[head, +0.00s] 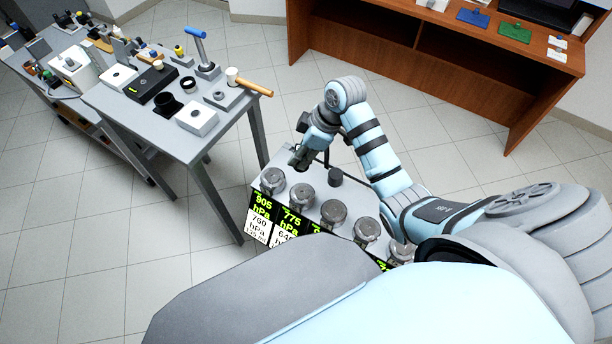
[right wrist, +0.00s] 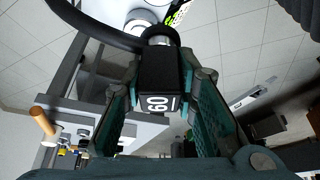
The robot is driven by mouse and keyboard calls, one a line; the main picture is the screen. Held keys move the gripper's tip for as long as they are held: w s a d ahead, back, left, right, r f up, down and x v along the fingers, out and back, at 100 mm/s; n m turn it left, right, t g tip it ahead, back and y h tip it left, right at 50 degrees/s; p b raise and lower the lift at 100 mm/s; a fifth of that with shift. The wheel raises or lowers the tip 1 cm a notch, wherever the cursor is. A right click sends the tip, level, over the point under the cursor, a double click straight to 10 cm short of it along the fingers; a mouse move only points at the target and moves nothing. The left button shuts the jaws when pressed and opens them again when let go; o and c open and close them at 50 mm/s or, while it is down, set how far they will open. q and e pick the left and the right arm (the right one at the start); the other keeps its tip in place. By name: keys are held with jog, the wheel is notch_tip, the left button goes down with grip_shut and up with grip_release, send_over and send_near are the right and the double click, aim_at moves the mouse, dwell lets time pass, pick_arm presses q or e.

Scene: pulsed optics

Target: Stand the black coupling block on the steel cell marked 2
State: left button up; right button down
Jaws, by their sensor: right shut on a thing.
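More steel cells (head: 303,195) stand in a row along the stand, including a third (head: 333,211) and others nearer my body. I cannot read any cell's mark, nor tell whether the block touches a cell. My left gripper is not in view.
Displays with hPa readings (head: 262,206) front the cells. A black knob (head: 335,177) sits behind them on the stand. A grey table (head: 150,128) to the left holds a blue-handled tool, a black box and small fittings. A wooden desk (head: 395,45) stands behind; open floor lies between.

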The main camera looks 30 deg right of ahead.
pick_arm(q)
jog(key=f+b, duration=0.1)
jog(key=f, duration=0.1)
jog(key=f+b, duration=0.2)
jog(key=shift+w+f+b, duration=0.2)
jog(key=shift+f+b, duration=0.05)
jog(key=shift+b, duration=0.05)
pick_arm(e)
notch_tip(320, 180, down, 14)
jog(key=shift+w+d+f, duration=0.1)
jog(key=shift+f, duration=0.15)
jog(key=shift+f, duration=0.15)
jog(key=c, duration=1.3)
grip_release()
jog(key=shift+r, duration=0.3)
pick_arm(q)
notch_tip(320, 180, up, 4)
jog(key=p, duration=0.4)
pick_arm(e)
jog(key=v, duration=1.1)
jog(key=shift+r, duration=0.35)
jog(key=shift+d, duration=0.1)
